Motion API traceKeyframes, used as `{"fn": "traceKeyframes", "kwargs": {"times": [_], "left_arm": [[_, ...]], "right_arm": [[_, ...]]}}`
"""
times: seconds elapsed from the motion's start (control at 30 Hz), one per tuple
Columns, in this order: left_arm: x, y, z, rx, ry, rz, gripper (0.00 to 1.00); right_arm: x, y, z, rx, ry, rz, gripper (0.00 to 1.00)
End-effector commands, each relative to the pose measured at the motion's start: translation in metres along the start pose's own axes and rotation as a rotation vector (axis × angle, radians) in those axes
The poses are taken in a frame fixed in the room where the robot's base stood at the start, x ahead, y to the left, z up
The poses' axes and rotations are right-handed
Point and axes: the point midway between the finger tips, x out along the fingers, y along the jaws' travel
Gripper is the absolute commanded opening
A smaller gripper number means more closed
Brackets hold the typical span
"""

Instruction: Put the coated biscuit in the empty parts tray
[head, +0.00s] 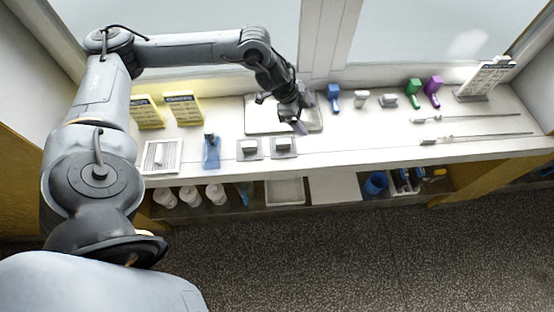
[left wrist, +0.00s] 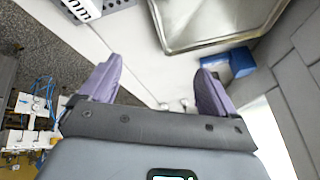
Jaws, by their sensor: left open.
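My left gripper (head: 300,122) is over the counter, at the right part of a shallow metal tray (head: 252,122). In the left wrist view its two purple fingers (left wrist: 157,88) are wide apart with nothing between them. That view also shows part of the metal tray (left wrist: 210,42), and the part seen is bare. I cannot make out a coated biscuit in either view. A white slatted mesh or rack (head: 161,156) lies at the counter's left; I cannot tell whether anything lies on it. My right gripper is not in view.
Two grey scale-like blocks (head: 283,146) stand at the counter's front edge, beside a blue item (head: 211,152). Yellow boxes (head: 183,108) stand at the back left. Blue, green and purple tools (head: 434,90) line the back right. A pale tray (head: 285,191) is on the lower shelf.

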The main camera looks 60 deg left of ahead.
Motion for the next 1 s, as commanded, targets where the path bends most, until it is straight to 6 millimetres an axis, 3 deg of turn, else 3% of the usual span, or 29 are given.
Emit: {"fn": "traceKeyframes", "kwargs": {"times": [0.03, 0.1, 0.2, 0.33, 0.43, 0.57, 0.8, 1.0], "left_arm": [[0.029, 0.033, -0.029, 0.079, 0.052, 0.015, 0.90], [0.056, 0.070, -0.067, 0.162, 0.133, -0.002, 0.90], [0.079, 0.123, -0.115, 0.216, 0.248, -0.038, 0.90], [0.086, 0.182, -0.159, 0.168, 0.355, -0.103, 0.90], [0.081, 0.210, -0.168, 0.054, 0.368, -0.155, 0.90], [0.071, 0.229, -0.147, -0.151, 0.285, -0.196, 0.90], [0.055, 0.262, -0.052, -0.491, -0.016, -0.161, 0.90], [0.043, 0.289, 0.002, -0.635, -0.188, -0.099, 0.90]], "right_arm": [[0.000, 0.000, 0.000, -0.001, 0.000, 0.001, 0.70], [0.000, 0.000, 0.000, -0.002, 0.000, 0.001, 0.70], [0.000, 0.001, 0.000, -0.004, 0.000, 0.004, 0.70], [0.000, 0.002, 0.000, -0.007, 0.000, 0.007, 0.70], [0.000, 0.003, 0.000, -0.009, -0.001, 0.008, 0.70], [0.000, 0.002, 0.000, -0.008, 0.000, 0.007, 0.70], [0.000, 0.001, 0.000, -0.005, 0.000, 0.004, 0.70], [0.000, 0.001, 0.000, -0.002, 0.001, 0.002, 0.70]]}}
